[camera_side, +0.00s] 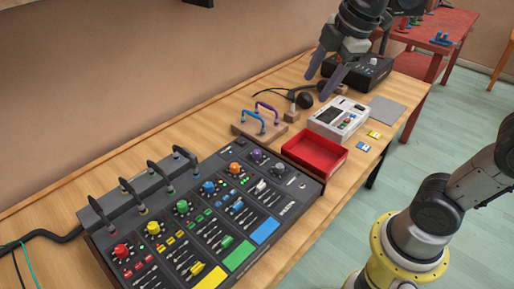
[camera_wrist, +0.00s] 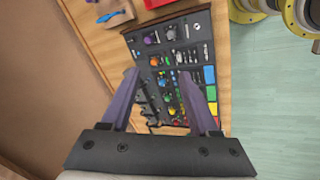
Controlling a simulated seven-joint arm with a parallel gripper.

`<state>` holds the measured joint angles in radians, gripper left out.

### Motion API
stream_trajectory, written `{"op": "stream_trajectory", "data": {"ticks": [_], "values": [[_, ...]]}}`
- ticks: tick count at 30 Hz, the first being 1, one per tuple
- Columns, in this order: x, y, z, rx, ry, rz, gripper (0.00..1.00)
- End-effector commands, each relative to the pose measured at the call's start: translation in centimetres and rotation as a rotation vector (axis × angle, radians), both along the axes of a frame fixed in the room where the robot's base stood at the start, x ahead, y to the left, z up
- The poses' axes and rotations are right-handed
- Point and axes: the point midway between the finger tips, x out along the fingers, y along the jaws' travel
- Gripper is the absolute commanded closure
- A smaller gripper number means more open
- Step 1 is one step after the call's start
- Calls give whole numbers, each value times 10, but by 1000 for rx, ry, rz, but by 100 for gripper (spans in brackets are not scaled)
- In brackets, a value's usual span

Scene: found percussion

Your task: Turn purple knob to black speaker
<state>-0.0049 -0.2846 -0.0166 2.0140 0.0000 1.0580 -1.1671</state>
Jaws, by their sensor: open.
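The purple knob (camera_side: 256,154) sits on the dark mixer-like console (camera_side: 190,225), near its right end. In the wrist view the console (camera_wrist: 200,30) shows beyond my fingers, and the purple knob (camera_wrist: 149,40) is small near its top end. A black box (camera_side: 352,72) with a row of small marks stands at the far end of the table, behind my gripper; I cannot tell whether it is the speaker. My gripper (camera_side: 317,87) is open and empty, raised above the far part of the table and apart from the knob. The knob's pointing direction is too small to read.
A red tray (camera_side: 315,153), a wooden block with blue and purple handles (camera_side: 260,130) and a white device (camera_side: 338,117) stand between console and black box. Several curved black stalks (camera_side: 160,175) rise along the console's back edge. A grey pad (camera_side: 387,109) lies at right.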

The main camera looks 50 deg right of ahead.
Motion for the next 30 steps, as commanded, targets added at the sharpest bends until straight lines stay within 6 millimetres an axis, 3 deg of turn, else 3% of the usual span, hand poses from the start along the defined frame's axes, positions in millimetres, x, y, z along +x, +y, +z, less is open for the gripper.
{"op": "stream_trajectory", "data": {"ticks": [1,5,9,15,21,30], "values": [[21,1,-3,-24,31,65,39],[65,2,-16,-72,98,218,39],[109,3,-44,-98,176,342,39],[154,5,-96,-92,279,392,39],[163,5,-134,-78,355,395,39],[162,6,-166,-75,371,395,39]]}}
